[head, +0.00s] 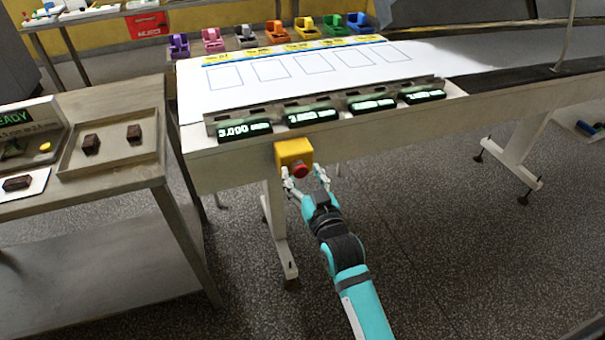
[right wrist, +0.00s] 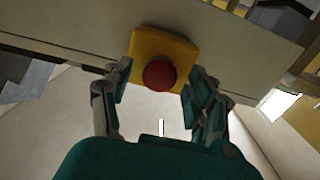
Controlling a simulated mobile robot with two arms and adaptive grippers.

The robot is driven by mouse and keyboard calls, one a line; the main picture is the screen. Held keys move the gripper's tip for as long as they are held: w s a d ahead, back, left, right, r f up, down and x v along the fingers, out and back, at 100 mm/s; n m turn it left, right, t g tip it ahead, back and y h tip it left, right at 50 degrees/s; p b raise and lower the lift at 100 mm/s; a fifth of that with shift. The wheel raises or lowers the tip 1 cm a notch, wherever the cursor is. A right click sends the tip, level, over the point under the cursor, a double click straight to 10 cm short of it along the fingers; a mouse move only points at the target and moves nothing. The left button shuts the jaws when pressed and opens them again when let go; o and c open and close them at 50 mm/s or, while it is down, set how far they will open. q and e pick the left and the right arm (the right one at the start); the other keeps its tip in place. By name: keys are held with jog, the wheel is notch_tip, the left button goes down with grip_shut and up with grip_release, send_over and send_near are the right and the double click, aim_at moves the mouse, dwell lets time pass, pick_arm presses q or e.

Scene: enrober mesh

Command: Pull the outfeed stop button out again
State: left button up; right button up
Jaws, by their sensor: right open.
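The outfeed stop button is a red mushroom head (head: 299,171) on a yellow box (head: 294,152) fixed to the front edge of the pale outfeed table. My right gripper (head: 306,178) is open just in front of the button. In the right wrist view its two fingers (right wrist: 155,88) stand apart, one on each side of the red button, with gaps between. I cannot tell from the frames whether the button is pressed in. My left gripper is not in view.
The outfeed table (head: 225,170) carries several digital displays (head: 312,115) above the box and colored tape dispensers (head: 277,30) at the back. A metal side table (head: 130,180) with a tray (head: 75,165) of chocolates stands at left.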

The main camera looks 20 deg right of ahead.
jog(key=shift+w, duration=0.25)
grip_shut()
dwell(0.3)
